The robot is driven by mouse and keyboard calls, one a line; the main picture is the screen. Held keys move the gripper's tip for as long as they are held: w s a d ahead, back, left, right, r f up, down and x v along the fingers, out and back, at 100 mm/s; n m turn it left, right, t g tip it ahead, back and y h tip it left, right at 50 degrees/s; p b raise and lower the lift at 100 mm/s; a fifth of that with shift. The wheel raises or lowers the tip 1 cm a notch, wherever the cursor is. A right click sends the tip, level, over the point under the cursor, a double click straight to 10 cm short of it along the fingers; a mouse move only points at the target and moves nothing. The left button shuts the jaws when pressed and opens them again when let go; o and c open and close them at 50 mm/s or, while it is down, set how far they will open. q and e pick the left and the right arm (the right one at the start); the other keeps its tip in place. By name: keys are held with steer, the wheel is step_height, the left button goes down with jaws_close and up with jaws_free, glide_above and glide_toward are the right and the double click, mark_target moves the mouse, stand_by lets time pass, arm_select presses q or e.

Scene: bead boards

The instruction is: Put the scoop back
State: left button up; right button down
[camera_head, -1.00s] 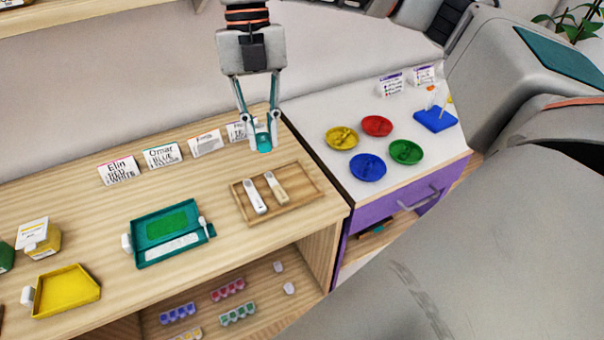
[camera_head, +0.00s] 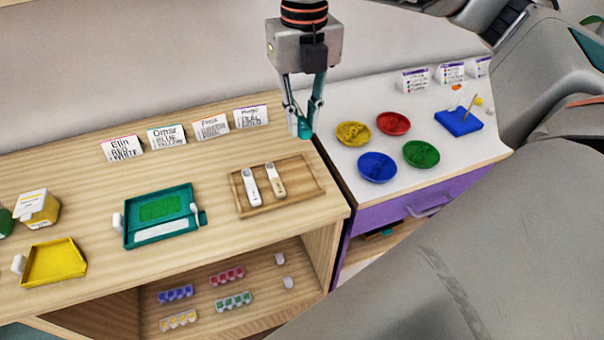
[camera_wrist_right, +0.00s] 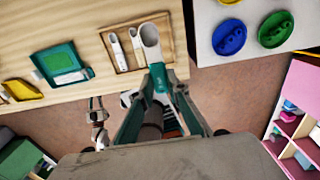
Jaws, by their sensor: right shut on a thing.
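My right gripper (camera_head: 305,135) is shut on the scoop, above the right back part of the wooden counter. In the head view only a small teal part of the scoop shows between the fingers. In the right wrist view the scoop has a teal handle (camera_wrist_right: 158,78) and a pale bowl (camera_wrist_right: 150,42). A wooden tray (camera_head: 308,183) lies on the counter, in front of and to the left of the gripper. Two pale scoops (camera_head: 251,188) (camera_head: 275,182) lie in it, with bare room at its right. What seems to be my left gripper (camera_wrist_right: 98,115) shows small in the right wrist view.
A teal tray (camera_head: 128,238) and a yellow tray (camera_head: 52,262) lie left of the wooden tray. Name cards (camera_head: 211,127) stand behind. Yellow, red, blue and green dishes (camera_head: 377,167) and a blue pegged block (camera_head: 458,123) are on the white top at right.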

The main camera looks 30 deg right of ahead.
mark_target(304, 124)
step_height(304, 124, down, 15)
steer(key=shift+f, duration=0.1)
stand_by(0.4)
steer(key=shift+f+b, duration=0.15)
steer(key=shift+b, duration=0.2)
steer(key=c, duration=2.2)
jaws_free()
steer(key=shift+c, duration=0.2)
step_height(304, 124, up, 12)
steer(key=shift+d+r, duration=0.1)
steer(key=shift+r, duration=0.1)
